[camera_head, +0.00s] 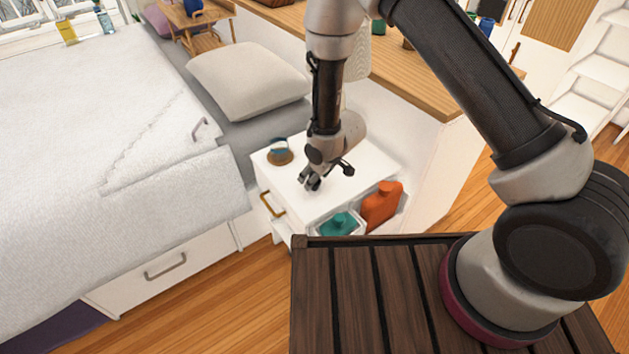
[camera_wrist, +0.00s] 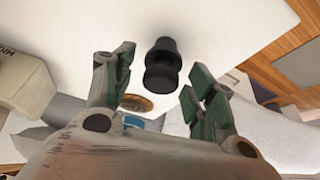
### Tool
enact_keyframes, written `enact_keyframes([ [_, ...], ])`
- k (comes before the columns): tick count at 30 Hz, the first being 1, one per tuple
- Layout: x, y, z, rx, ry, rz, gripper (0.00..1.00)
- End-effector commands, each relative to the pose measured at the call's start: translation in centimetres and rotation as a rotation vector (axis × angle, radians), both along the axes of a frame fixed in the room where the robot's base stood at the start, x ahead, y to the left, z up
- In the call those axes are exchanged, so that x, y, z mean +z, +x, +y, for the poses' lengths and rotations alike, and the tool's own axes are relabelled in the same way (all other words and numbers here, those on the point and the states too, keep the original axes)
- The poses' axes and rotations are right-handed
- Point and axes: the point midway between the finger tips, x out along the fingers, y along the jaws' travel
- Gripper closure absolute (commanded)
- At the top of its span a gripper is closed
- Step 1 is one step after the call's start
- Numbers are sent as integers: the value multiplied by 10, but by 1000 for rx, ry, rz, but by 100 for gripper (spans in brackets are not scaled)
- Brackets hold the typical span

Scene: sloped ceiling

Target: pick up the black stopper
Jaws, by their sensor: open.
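The black stopper (camera_wrist: 162,66) shows in the wrist view on the white top of the nightstand (camera_head: 365,160). It has a wide rounded part and a narrower end. My gripper (camera_wrist: 156,72) is open, with one green-padded finger to the left of the stopper and the other to its lower right. There is a visible gap on both sides, and nothing is held. In the head view my gripper (camera_head: 310,183) hangs low over the nightstand top. I cannot make out the stopper there; the gripper may hide it.
A round brown piece with a blue-and-white item (camera_head: 280,152) sits at the nightstand's back left. An orange container (camera_head: 382,205) and a teal one (camera_head: 336,224) sit below the top. The bed (camera_head: 110,180) is left, and a wooden-topped counter (camera_head: 425,85) is behind.

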Motion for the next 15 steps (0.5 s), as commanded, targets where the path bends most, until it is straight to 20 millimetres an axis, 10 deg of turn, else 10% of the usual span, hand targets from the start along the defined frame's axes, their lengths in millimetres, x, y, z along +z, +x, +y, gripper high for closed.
enact_keyframes([
  [6,0,0,0,0,0,0,76],
  [15,0,0,0,0,0,0,76],
])
